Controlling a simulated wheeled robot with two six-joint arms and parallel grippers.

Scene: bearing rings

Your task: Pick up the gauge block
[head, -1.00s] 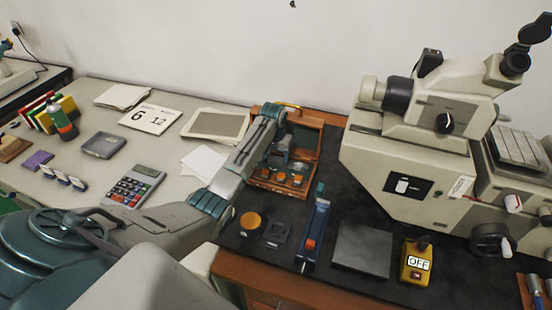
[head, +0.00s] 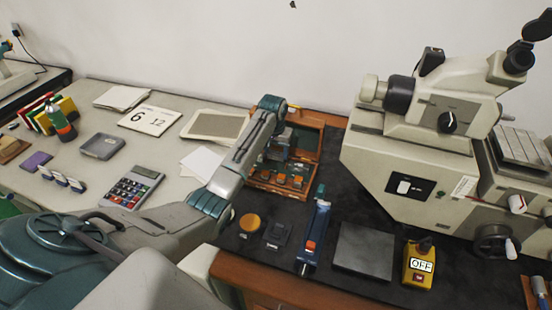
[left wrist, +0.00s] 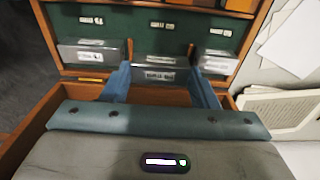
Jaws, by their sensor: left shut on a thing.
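The gauge block (left wrist: 155,72) is a grey block with a white label, in the middle of the left wrist view. My left gripper (left wrist: 160,80) has its two blue fingers on either side of it and is shut on it. In the head view my left gripper (head: 279,150) is over the open wooden case (head: 315,170), and my arm partly hides it there. Two other grey labelled blocks, one at left (left wrist: 92,54) and one at right (left wrist: 216,62), sit beside it in the green-lined case. My right gripper is not in view.
A blue tool (head: 314,237), a dark flat plate (head: 363,250) and a yellow OFF switch box (head: 419,263) stand on the black mat. A large microscope machine (head: 415,150) rises at right. A calculator (head: 134,187) and papers lie at left.

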